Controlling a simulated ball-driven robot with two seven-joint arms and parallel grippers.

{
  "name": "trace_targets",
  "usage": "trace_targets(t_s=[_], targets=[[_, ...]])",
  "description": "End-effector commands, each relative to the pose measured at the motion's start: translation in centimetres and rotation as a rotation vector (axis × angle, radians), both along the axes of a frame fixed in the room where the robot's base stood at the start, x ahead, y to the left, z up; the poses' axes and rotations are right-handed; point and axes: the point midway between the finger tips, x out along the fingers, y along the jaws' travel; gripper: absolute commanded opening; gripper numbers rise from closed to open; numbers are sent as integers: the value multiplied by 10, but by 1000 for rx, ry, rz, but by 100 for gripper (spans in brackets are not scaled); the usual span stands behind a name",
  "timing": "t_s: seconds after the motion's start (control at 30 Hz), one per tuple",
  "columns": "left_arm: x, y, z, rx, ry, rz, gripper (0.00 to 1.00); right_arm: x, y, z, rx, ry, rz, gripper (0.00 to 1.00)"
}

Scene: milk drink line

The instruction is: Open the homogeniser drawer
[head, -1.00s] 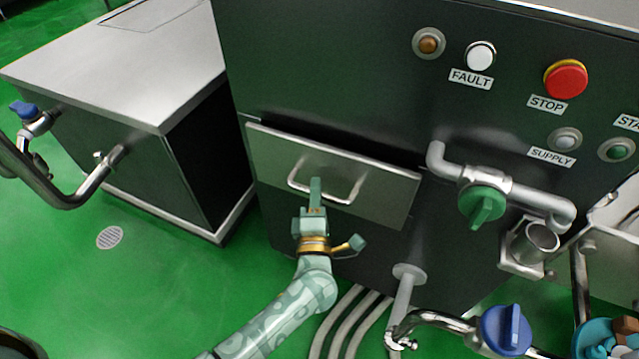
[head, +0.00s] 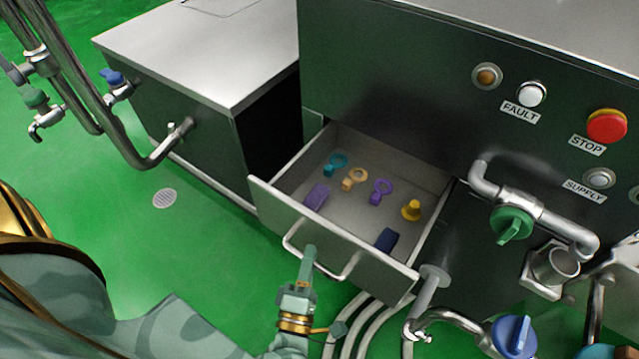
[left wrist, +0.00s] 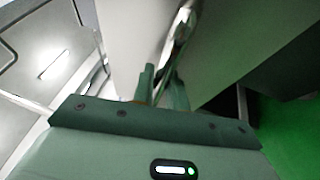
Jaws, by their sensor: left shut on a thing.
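The homogeniser drawer (head: 333,243) stands pulled well out of the dark machine front, and its inside shows in the head view. Its bar handle (head: 348,266) runs across the drawer front. My left gripper (head: 309,252) is shut on the left part of the handle. In the left wrist view my left gripper's fingers (left wrist: 160,84) close at the handle, beside the pale drawer front; the grasp itself is partly hidden. My right gripper is not in view.
Several small coloured parts lie in the drawer, among them a yellow piece (head: 411,210) and a dark blue block (head: 386,240). A green valve (head: 511,224) and a blue valve (head: 513,338) stand to the right. Green floor (head: 215,230) is clear at left.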

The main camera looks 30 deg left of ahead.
Motion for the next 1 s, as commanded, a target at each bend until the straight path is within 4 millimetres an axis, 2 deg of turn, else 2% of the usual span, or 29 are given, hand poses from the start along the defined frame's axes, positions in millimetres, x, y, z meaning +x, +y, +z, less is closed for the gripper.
trace_targets(t_s=[0.2,0.53,0.57,0.6,0.63,1.0], targets=[[-10,0,-1,0,3,-1,0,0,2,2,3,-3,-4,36],[-11,0,-2,1,4,-1,0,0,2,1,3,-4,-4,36],[-11,0,-2,1,4,-1,20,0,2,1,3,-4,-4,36],[-11,0,-2,1,4,-1,31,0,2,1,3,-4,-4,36],[-11,0,-2,1,4,-1,36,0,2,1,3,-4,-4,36],[-10,0,-1,1,1,0,36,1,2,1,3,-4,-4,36]])
